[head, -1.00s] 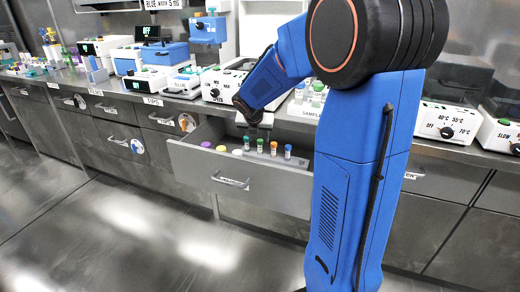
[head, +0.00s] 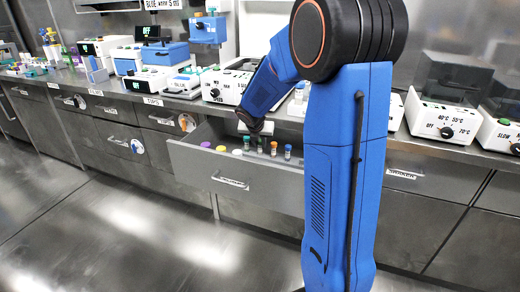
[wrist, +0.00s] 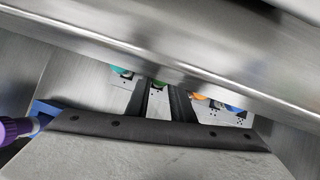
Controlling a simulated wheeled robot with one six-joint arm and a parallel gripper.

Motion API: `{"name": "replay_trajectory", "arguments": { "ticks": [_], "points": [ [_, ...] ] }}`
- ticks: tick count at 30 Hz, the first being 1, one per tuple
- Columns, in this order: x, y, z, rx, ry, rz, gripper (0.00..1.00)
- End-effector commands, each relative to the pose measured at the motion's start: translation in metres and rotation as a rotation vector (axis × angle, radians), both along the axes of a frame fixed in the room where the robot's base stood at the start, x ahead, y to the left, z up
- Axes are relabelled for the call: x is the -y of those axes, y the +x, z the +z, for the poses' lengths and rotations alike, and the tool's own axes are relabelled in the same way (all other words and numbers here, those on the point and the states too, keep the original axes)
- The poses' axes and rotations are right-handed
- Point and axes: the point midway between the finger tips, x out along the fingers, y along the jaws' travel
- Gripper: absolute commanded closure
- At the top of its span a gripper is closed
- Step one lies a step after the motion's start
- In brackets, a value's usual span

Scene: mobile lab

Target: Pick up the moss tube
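The moss tube, with a green cap (wrist: 160,83), stands in the open drawer (head: 236,182) in a row with other tubes. In the wrist view it shows between the two dark fingers of my gripper (wrist: 164,103), with a pale body below the cap. The fingers look apart, one on each side of it; contact is not clear. In the head view my gripper (head: 257,134) points down over the row and largely hides this tube.
A teal-capped tube (wrist: 120,71) stands on one side; an orange-capped tube (head: 273,146) and a blue-capped tube (head: 287,151) stand on the other. The counter edge (wrist: 200,75) crosses close above the tubes.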

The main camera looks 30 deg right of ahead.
Motion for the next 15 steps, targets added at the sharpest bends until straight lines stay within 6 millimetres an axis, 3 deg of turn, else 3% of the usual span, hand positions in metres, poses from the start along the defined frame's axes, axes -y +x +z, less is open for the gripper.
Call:
{"name": "replay_trajectory", "arguments": {
  "ticks": [10,15],
  "points": [
    [0.000,0.000,0.001,0.000,0.000,0.000,1.00],
    [0.000,0.000,0.012,0.002,0.000,0.000,1.00]
  ]
}}
